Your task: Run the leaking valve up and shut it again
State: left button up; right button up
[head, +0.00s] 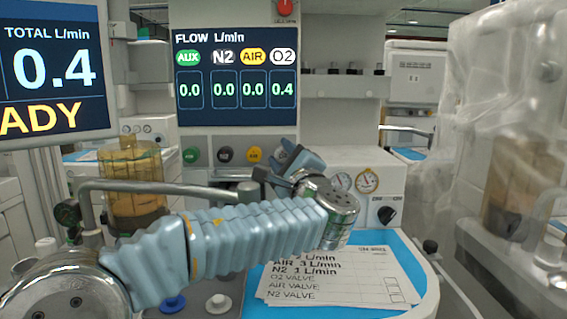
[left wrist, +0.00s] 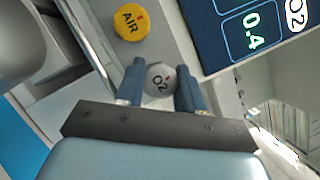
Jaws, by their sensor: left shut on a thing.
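In the head view my left gripper (head: 290,165) reaches the right end of the knob row and mostly hides that knob. The flow display (head: 236,78) reads O2 0.4, with AUX, N2 and AIR at 0.0. The left screen (head: 52,70) shows a total of 0.4 L/min. My right gripper is not in view.
The yellow AIR knob (head: 254,155), black N2 knob (head: 225,155) and green AUX knob (head: 191,155) stand left of the gripper. A printed card (head: 345,278) lies on the blue worktop mat (head: 408,252). A gauge box (head: 370,160) stands right, beside plastic-draped equipment (head: 500,110).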

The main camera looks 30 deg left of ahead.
pick_arm(q)
jog(key=n+b, duration=0.1)
jog(key=n, duration=0.1)
jog(key=n+g+b, duration=0.1)
jog(key=n, duration=0.1)
jog(key=shift+f+g, duration=0.15)
jog(key=shift+g, duration=0.15)
jog(key=n+g+h+b, duration=0.1)
jog(key=n, duration=0.2)
jog(key=n+h+b, duration=0.1)
jog(key=n+h, duration=0.1)
jog(key=n, duration=0.3)
jog(key=shift+g, duration=0.4)
jog(key=shift+n+h+b, duration=0.5)
jog(key=shift+n+h, duration=0.8)
jog(key=shift+n, duration=0.6)
jog(key=o, duration=0.8)
